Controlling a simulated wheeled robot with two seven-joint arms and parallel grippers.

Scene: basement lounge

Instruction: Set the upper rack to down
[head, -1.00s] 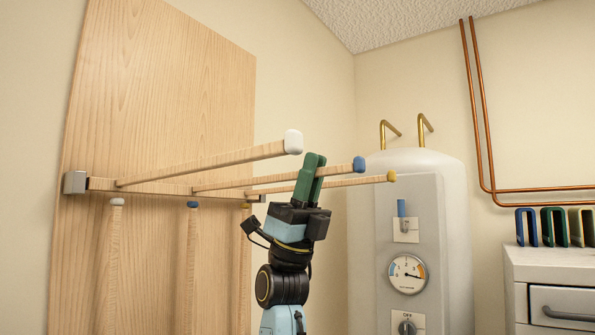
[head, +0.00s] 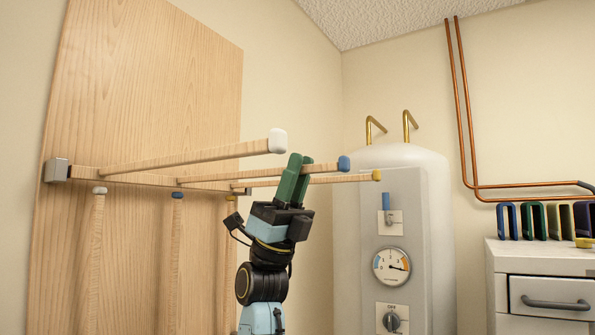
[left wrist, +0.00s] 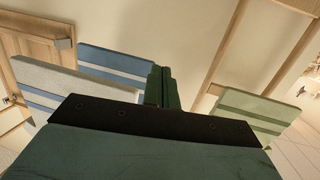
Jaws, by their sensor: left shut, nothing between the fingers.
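The upper rack (head: 140,179) is a wooden rail on a wooden panel, with three long bars sticking outward, roughly level. Their tips are white (head: 277,140), blue (head: 344,163) and yellow (head: 376,176).
Several wooden bars (head: 95,245) hang down the panel below the rail. A white water tank (head: 440,230) and a drawer cabinet (head: 500,285) stand to the right. In the left wrist view, blue (left wrist: 130,62), white (left wrist: 40,78) and green (left wrist: 250,115) slabs surround the left gripper.

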